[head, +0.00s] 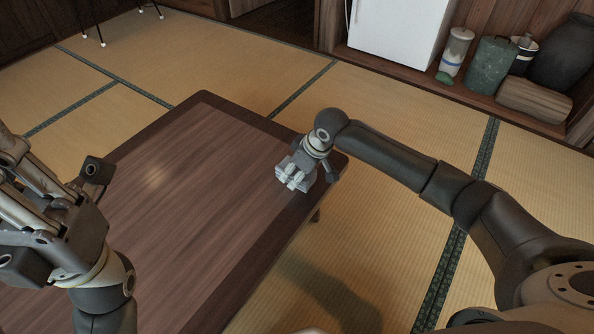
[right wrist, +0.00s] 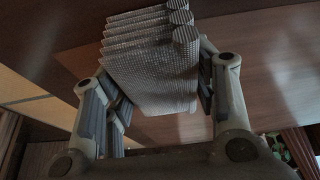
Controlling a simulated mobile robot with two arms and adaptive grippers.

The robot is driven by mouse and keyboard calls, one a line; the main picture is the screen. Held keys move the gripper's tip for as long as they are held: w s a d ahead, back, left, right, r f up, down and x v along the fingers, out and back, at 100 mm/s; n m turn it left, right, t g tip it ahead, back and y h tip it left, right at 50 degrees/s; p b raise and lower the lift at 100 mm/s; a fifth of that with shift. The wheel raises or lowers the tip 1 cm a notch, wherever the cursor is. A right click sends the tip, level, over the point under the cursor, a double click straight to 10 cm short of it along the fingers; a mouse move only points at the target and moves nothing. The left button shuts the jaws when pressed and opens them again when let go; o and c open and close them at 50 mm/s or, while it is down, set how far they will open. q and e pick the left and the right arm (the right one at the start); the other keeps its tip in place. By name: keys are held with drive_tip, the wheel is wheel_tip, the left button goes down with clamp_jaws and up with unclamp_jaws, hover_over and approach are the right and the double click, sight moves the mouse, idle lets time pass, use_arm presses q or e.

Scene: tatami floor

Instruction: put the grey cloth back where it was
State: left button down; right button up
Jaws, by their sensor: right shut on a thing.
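The grey cloth (right wrist: 155,65) is a folded, ribbed stack between the fingers of my right gripper (right wrist: 160,95) in the right wrist view. In the head view, the cloth (head: 306,178) shows as a small pale grey bundle at the far right corner of the low wooden table (head: 190,190). My right gripper (head: 300,172) is shut on it, above that corner. I cannot tell whether the cloth touches the tabletop. My left gripper (head: 50,190) is at the left, over the table's near left part; its fingertips are not clear.
The visible tabletop is bare apart from the cloth. Tatami floor (head: 420,110) surrounds the table. At the back right are a white cabinet (head: 395,28), a lidded jar (head: 456,50), a green container (head: 490,66), a dark pot (head: 560,55) and a brown block (head: 533,98).

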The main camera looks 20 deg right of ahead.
drive_tip(key=o, duration=0.9)
drive_tip(key=shift+f, duration=0.1)
